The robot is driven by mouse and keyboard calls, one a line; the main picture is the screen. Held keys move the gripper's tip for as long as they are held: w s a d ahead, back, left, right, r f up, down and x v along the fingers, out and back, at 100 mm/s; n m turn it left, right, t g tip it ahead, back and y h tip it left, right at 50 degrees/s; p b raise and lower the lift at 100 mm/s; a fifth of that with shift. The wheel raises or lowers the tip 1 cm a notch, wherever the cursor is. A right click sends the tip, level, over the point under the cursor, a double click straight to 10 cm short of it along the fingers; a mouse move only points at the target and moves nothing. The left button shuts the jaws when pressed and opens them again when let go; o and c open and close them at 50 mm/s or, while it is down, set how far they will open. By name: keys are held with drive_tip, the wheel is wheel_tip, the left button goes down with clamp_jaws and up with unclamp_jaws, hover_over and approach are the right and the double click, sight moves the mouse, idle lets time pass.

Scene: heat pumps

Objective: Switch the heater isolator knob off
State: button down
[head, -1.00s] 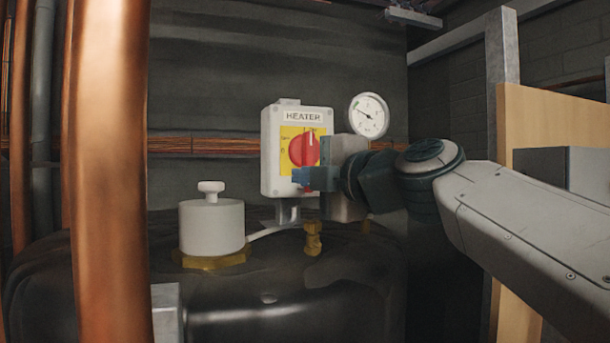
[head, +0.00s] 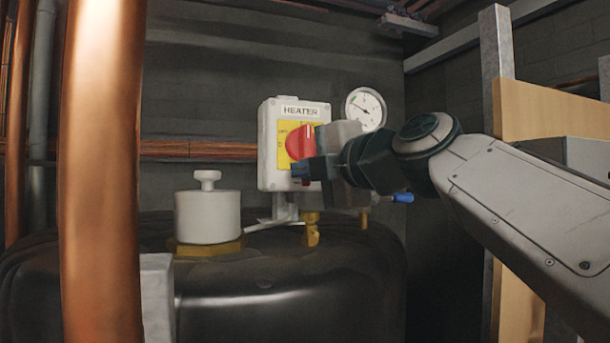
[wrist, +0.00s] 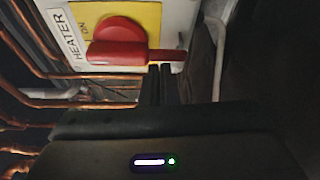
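The heater isolator is a pale box (head: 268,160) labelled HEATER with a yellow plate and a round red knob (head: 298,143). The knob also shows in the wrist view (wrist: 115,50), its handle bar square to the HEATER lettering and pointing towards the ON mark. The handle looks upright in the head view. My gripper (head: 308,170) is at the lower right of the knob and hides part of the box. In the wrist view its two dark fingers (wrist: 158,72) are close together, with nothing seen between them. The tips are beside the lower end of the handle; contact is unclear.
A round gauge (head: 366,108) is just behind my wrist. A white capped fitting (head: 207,215) and a brass fitting (head: 311,230) stand on the dark tank (head: 270,290) below. A thick copper pipe (head: 100,170) rises at the left.

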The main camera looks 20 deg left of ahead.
drive_tip(key=shift+w+d+f+n+b, duration=0.15)
drive_tip(key=shift+w+d+n+b, duration=0.05)
drive_tip(key=shift+n+b, duration=0.35)
drive_tip(key=shift+w+d+n+h+b, duration=0.4)
drive_tip(key=shift+n+h+b, duration=0.1)
drive_tip(key=shift+n+b, duration=0.25)
drive_tip(key=shift+d, duration=0.15)
drive_tip(key=shift+w+d+r+b, duration=0.55)
drive_tip(key=shift+w+d+r, duration=0.6)
drive_tip(key=shift+r, duration=0.3)
